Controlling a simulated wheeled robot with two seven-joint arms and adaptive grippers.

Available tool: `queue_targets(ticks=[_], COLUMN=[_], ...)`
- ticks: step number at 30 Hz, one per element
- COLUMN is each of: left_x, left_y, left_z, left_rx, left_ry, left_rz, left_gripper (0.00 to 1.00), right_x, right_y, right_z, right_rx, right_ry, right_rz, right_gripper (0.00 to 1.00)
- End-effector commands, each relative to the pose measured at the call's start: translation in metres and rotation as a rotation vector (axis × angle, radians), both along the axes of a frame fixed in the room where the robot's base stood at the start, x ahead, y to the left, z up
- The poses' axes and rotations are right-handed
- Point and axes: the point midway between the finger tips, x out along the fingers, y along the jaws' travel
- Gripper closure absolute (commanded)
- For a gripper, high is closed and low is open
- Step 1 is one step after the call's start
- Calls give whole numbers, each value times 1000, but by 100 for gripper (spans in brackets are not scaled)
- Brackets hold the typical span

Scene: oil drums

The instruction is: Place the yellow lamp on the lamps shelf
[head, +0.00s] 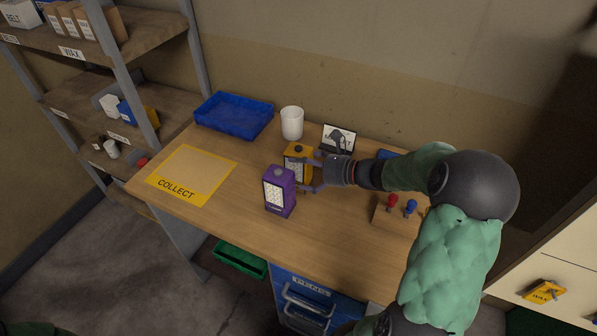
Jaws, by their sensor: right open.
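The yellow lamp (297,151) stands upright on the wooden desk, with a light panel on its front and a dark knob on top. My right gripper (312,171) is open at the lamp's right side, its fingers close to the lamp; I cannot tell whether they touch it. The purple lamp (279,192) stands upright just in front and hides the yellow lamp's lower part. A shelf unit (125,75) stands at the left; one lower label is too small to read, so I cannot tell which shelf is for lamps. My left gripper is not in view.
The desk (238,210) also holds a blue tray (234,116), a white cup (292,123), a small framed picture (339,138) and a block with red and blue knobs (396,215). The yellow COLLECT mat (193,174) is empty. A green crate (240,259) sits below.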

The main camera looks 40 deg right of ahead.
Motion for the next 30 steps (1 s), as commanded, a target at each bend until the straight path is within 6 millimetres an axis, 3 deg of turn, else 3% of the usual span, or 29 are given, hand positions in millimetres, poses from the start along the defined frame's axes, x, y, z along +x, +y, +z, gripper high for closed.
queue_targets(ticks=[6,13,14,21,30], left_x=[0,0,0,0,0], left_y=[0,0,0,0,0], left_z=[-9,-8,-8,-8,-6], left_rx=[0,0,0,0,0], left_ry=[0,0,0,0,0], left_rz=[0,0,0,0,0], left_gripper=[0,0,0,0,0], right_x=[18,19,19,18,19], right_y=[9,9,9,9,9], right_z=[-7,-6,-6,-7,-2], right_rx=[-1,0,0,-1,-1], right_ry=[0,0,0,1,-2], right_rz=[0,-1,-1,-1,0], right_gripper=[0,0,3,68,69])
